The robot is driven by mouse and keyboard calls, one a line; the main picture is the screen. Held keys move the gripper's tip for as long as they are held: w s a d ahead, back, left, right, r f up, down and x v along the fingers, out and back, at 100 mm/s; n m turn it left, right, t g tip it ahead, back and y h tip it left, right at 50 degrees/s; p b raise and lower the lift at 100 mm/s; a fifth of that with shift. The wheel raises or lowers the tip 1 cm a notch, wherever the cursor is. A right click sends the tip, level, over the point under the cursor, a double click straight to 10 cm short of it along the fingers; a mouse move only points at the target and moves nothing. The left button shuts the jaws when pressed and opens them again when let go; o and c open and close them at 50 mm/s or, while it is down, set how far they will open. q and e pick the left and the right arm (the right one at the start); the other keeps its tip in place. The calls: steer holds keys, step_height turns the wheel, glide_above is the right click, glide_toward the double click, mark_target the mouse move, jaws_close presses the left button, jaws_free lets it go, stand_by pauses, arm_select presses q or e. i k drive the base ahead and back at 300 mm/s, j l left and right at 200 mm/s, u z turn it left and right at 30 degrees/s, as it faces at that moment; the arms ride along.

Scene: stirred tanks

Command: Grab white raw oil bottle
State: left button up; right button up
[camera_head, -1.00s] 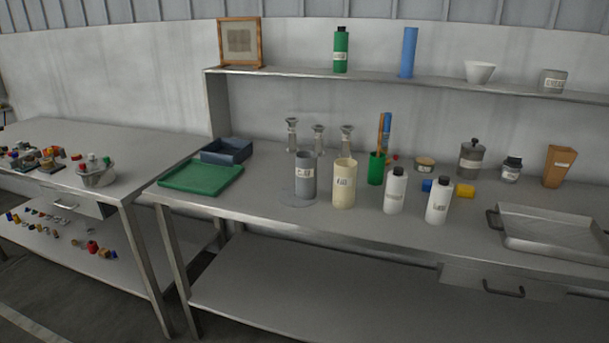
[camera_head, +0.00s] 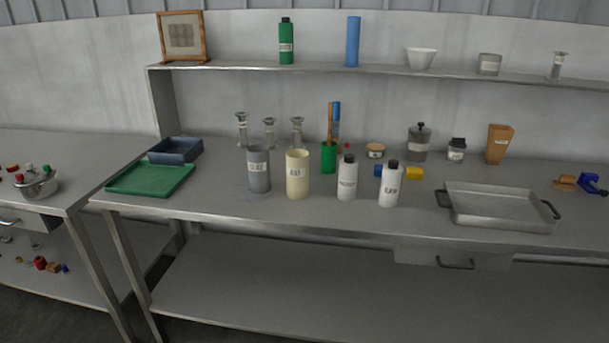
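Two white bottles with black caps and labels stand upright near the front of the metal workbench (camera_head: 330,215). The left white bottle (camera_head: 347,181) has a label too small to read surely. The right white bottle (camera_head: 389,187) has a short label that seems to read "RAW". A small gap lies between them. Neither of my grippers is in view.
A cream cylinder (camera_head: 298,175) and a grey cylinder (camera_head: 259,170) stand left of the bottles. Behind are a green cup (camera_head: 328,158) and a yellow item (camera_head: 415,173). A metal tray (camera_head: 497,207) lies to the right, a green tray (camera_head: 150,179) at the left. The front edge is clear.

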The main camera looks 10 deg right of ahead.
mark_target(391, 171)
steer(key=i+l, duration=0.2)
steer(key=i, duration=0.25)
steer(key=i+l, duration=0.25)
steer(key=i, duration=0.15)
steer(key=z, duration=1.55)
